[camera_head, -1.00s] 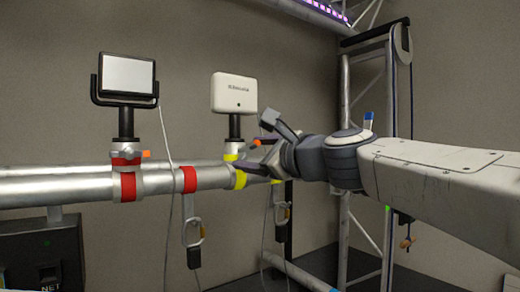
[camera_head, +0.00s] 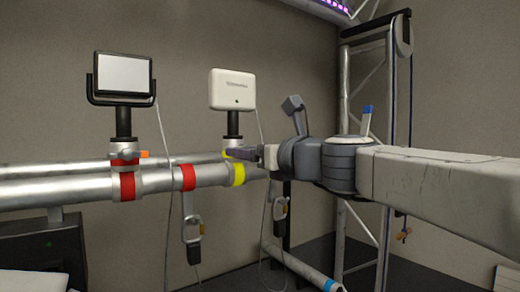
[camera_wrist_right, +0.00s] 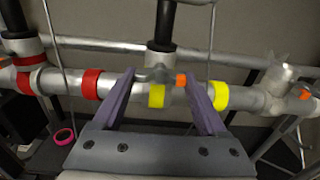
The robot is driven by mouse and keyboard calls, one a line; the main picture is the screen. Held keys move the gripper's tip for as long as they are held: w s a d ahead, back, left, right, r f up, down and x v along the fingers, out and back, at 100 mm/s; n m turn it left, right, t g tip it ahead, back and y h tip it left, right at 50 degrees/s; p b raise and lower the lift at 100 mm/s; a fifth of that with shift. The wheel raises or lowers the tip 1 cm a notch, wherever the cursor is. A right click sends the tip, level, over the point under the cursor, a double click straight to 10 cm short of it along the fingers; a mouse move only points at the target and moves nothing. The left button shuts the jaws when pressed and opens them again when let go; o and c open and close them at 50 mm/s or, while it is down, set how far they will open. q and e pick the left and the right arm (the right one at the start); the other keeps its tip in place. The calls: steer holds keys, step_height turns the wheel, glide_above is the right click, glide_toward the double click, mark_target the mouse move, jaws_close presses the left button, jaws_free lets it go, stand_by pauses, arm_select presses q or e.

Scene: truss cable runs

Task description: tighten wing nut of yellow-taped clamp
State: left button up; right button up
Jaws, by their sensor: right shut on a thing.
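The yellow-taped clamp (camera_head: 238,174) sits on the silver truss tube below the white box-shaped device (camera_head: 233,90). In the right wrist view its yellow tape (camera_wrist_right: 157,96) lies between my fingers. Its wing nut (camera_wrist_right: 181,80), with an orange end, shows beside the right finger's tip. My right gripper (camera_wrist_right: 158,74) reaches in from the right and is shut on the wing nut; the exact contact is hard to see. In the head view its fingertips (camera_head: 236,153) are at the clamp's top, and the wing nut is mostly hidden there. My left gripper is not in view.
A red-taped clamp (camera_head: 127,185) holds a black-framed panel (camera_head: 124,75) farther left on the tube. A carabiner (camera_head: 192,228) hangs below the red band (camera_head: 188,177). Thin cables run down nearby. An upright truss (camera_head: 388,100) stands behind my right arm.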

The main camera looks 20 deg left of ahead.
steer(key=shift+f, duration=0.15)
stand_by(0.4)
steer(key=o, duration=1.3)
steer(key=shift+d, duration=0.1)
steer(key=b+v, duration=0.2)
steer(key=v, duration=0.8)
steer(key=shift+d, duration=0.25)
steer(key=shift+s, duration=0.15)
